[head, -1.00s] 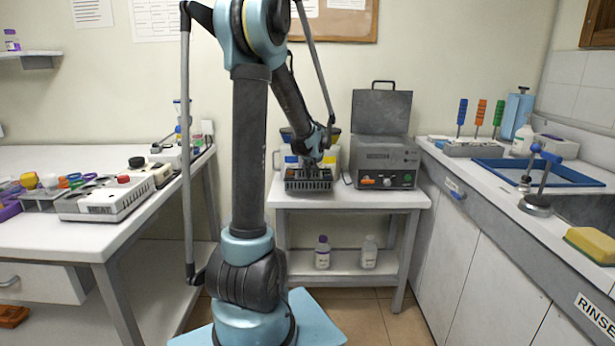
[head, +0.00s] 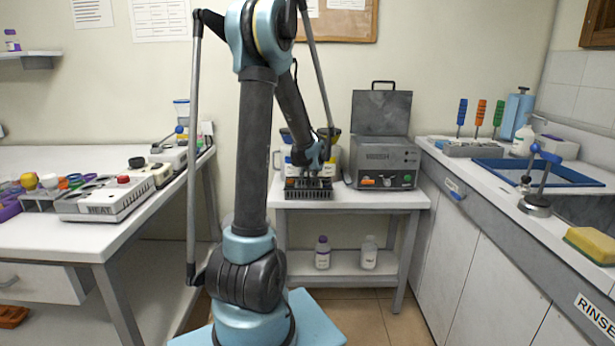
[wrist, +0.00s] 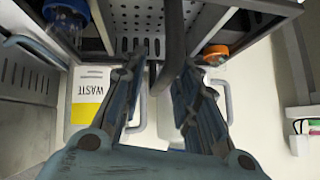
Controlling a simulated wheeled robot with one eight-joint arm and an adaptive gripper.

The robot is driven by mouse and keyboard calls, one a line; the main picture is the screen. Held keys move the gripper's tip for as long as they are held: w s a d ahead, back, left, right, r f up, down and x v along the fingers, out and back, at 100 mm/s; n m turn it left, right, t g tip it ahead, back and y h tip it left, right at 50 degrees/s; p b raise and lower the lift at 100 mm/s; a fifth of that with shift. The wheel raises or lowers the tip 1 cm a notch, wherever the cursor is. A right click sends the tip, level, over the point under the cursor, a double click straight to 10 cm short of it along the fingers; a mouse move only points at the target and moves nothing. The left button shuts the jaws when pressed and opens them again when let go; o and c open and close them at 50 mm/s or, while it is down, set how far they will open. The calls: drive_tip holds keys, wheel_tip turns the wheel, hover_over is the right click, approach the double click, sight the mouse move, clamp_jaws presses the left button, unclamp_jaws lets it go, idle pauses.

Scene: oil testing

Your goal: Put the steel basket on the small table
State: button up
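The dark steel basket (head: 308,192) sits on the small table (head: 375,199), near its front left edge. In the wrist view the basket (wrist: 120,22) shows a perforated floor and a dark handle bar. A blue-capped item (wrist: 64,14) and an orange-capped item (wrist: 216,51) are in it. My gripper (head: 311,170) is right above the basket in the head view. In the wrist view my gripper (wrist: 165,68) has its two fingers apart, one on each side of the handle bar, with gaps visible. The basket's underside is hidden.
Waste containers (head: 328,161) stand behind the basket; one label (wrist: 88,97) reads WASTE. A grey device (head: 386,165) with its lid up takes the table's right half. Two bottles (head: 322,252) (head: 369,252) stand on the lower shelf. Counters flank the table.

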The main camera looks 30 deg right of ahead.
drive_tip(key=shift+r, duration=0.1)
drive_tip(key=v, duration=1.2)
drive_tip(key=s+a+f+n+g+y, duration=0.1)
drive_tip(key=s+a+n+y, duration=0.1)
drive_tip(key=a, duration=1.1)
drive_tip(key=s+a+f+n+g+y, duration=0.1)
drive_tip(key=s+a+n, duration=0.1)
drive_tip(key=a, duration=1.2)
drive_tip(key=s+a+f+n+g, duration=0.1)
drive_tip(key=s+a+f+g, duration=0.1)
drive_tip(key=s+a+f, duration=0.3)
drive_tip(key=s+a+f+n+g, duration=0.2)
drive_tip(key=s+a+f, duration=0.2)
drive_tip(key=s+a, duration=0.6)
drive_tip(key=s, duration=0.4)
drive_tip(key=shift+s+a+f, duration=0.2)
drive_tip(key=shift+a+f, duration=0.1)
drive_tip(key=shift+f, duration=0.1)
drive_tip(key=shift+w, duration=0.1)
